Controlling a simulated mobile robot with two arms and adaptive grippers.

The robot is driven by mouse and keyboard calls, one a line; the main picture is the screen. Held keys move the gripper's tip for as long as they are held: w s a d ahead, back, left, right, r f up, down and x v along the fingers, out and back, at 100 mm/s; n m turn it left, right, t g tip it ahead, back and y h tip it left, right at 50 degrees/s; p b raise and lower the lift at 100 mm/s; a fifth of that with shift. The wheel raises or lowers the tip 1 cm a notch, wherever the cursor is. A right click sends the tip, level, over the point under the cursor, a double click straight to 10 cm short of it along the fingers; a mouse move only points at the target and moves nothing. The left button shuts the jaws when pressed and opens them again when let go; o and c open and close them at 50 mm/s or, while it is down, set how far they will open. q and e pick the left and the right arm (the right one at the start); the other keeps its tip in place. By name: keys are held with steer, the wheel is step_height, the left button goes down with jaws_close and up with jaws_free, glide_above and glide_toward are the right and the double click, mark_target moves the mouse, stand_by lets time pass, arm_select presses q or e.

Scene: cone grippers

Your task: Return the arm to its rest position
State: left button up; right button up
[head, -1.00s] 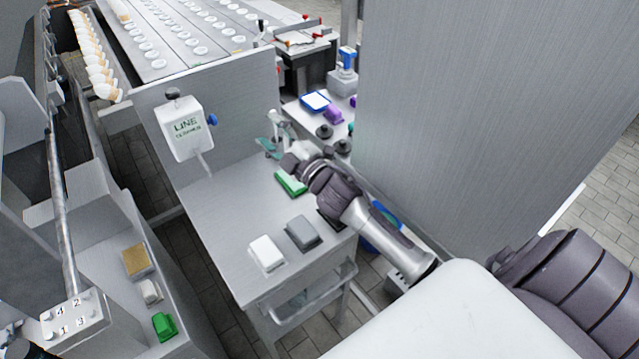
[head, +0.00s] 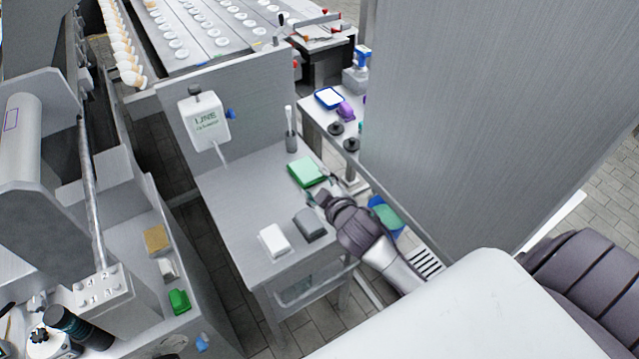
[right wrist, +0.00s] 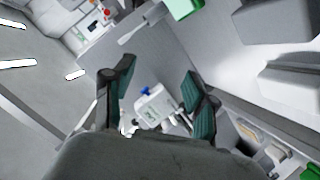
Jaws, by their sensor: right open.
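My right gripper (head: 324,188) is over the right edge of the small grey table (head: 235,196) in the head view, beside a green block (head: 307,171). In the right wrist view its two dark, teal-padded fingers (right wrist: 160,98) stand wide apart with nothing between them. The green block also shows at the top of the right wrist view (right wrist: 184,7), apart from the fingers. A grey block (head: 309,224) and a white block (head: 274,240) lie on the table in front of the gripper. My left gripper is not in view.
A white line cleaner dispenser (head: 203,118) hangs on the panel behind the table. A grey cup with a white-handled tool (head: 291,139) stands at the table's back. A tall grey panel (head: 490,110) rises at the right. A blue bin (head: 386,214) sits below the table's right side.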

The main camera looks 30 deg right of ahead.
stand_by(0.5)
steer(key=s+a+f+m+g, duration=0.1)
steer(key=s+a+m+g, duration=0.15)
steer(key=s, duration=0.65)
steer(key=s+a+f+m+g+y, duration=0.15)
steer(key=s+g, duration=0.25)
steer(key=s, duration=0.4)
steer(key=s+a+f+m+g, duration=0.15)
steer(key=s+g, duration=0.25)
steer(key=s, duration=0.5)
step_height(320, 180, down, 25)
steer(key=s+a+b, duration=0.1)
steer(key=b, duration=0.1)
steer(key=s+d+f+n+g+b, duration=0.1)
steer(key=s+d+f+g, duration=0.1)
steer(key=s+f, duration=1.5)
step_height(320, 180, down, 3)
steer(key=shift+s+d+r, duration=0.1)
steer(key=shift+s+d, duration=0.05)
steer(key=shift+d, duration=0.4)
